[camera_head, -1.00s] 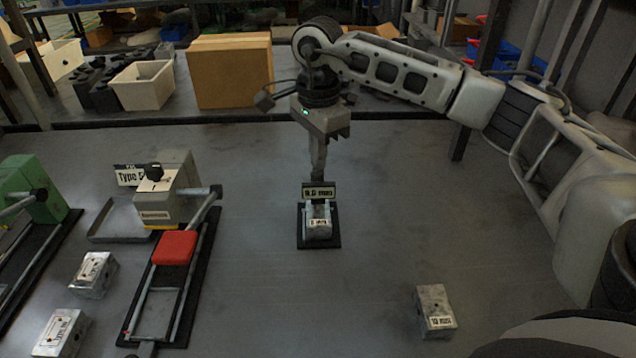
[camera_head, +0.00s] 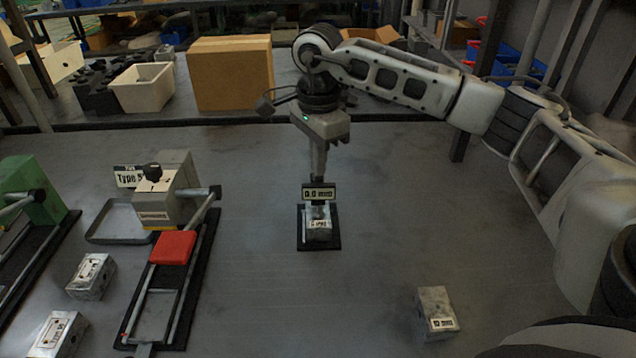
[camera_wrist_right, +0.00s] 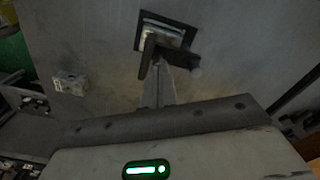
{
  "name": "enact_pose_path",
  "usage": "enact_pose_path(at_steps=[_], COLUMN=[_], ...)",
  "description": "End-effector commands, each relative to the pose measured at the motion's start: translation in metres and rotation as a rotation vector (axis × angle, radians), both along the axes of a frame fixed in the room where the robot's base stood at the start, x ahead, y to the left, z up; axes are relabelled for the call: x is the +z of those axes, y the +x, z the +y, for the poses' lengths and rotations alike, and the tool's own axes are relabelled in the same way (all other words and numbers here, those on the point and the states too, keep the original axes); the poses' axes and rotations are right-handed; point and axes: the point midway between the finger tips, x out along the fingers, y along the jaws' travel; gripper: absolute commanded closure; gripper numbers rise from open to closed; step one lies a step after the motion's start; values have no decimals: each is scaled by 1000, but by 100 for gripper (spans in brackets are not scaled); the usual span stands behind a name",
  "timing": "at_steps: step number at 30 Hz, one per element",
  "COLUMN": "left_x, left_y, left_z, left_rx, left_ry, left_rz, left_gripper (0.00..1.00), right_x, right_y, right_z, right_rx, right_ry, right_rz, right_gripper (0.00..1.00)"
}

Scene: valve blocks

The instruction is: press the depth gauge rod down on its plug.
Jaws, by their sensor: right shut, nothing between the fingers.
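The depth gauge shows as a small display (camera_head: 319,193) reading about 0.0 mm, standing over a metal valve block (camera_head: 319,229). The block sits on a dark base plate (camera_head: 304,243) in the middle of the table. My right gripper (camera_head: 319,174) is shut, pointing straight down just above and behind the display; whether it touches the rod I cannot tell. The rod and plug are hidden behind the display and the fingers. In the right wrist view the shut fingers (camera_wrist_right: 158,62) reach over the block and plate (camera_wrist_right: 148,22). My left gripper is out of view.
A loose metal block (camera_head: 436,312) lies at the right front. Two more blocks (camera_head: 91,276) (camera_head: 60,334) lie at the left. A fixture with a red pad (camera_head: 172,248) and a green machine (camera_head: 32,190) stand left. The table between is clear.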

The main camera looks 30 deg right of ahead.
Motion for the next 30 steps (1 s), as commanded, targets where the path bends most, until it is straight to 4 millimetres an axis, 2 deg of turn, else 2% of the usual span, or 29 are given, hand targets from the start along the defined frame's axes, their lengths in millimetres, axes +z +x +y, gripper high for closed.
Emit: enact_pose_path(at_steps=[16,30], left_x=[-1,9], left_y=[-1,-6], left_z=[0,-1], left_rx=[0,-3], left_ry=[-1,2], left_rz=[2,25], left_gripper=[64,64], right_x=[-1,26], right_y=[-1,0], right_z=[0,0], right_rx=[1,1], right_ry=[-1,0], right_rz=[5,2], right_gripper=[100,100])
